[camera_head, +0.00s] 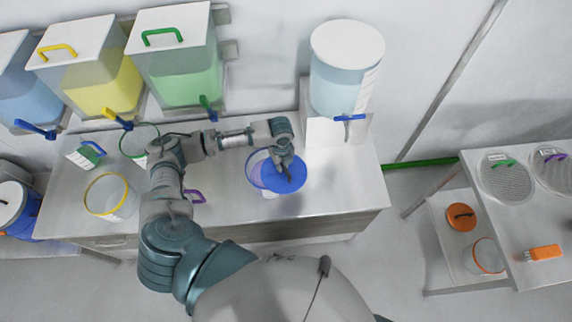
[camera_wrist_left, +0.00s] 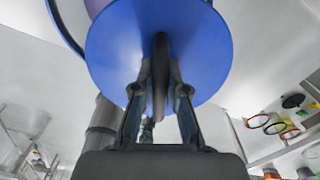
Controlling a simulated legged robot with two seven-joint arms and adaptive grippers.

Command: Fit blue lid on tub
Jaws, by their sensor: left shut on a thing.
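My left gripper (camera_head: 286,168) is shut on the round blue lid (camera_head: 295,180), holding it by its middle. In the left wrist view the lid (camera_wrist_left: 110,52) is a wide blue disc above the gripper (camera_wrist_left: 160,100), with a dark grip between the fingers. The clear tub (camera_head: 253,168) with a blue rim stands on the counter. In the head view the lid overlaps the tub's right part and sits off-centre from it. A piece of the tub's rim shows at the upper left of the wrist view (camera_wrist_left: 65,30). I cannot tell whether lid and tub touch. My right gripper is out of view.
A white dispenser (camera_head: 345,75) with a blue tap stands behind the lid, to the right. A yellow-rimmed tub (camera_head: 108,197) and a green-rimmed tub (camera_head: 135,140) stand on the left counter. The counter (camera_head: 345,188) right of the lid is clear.

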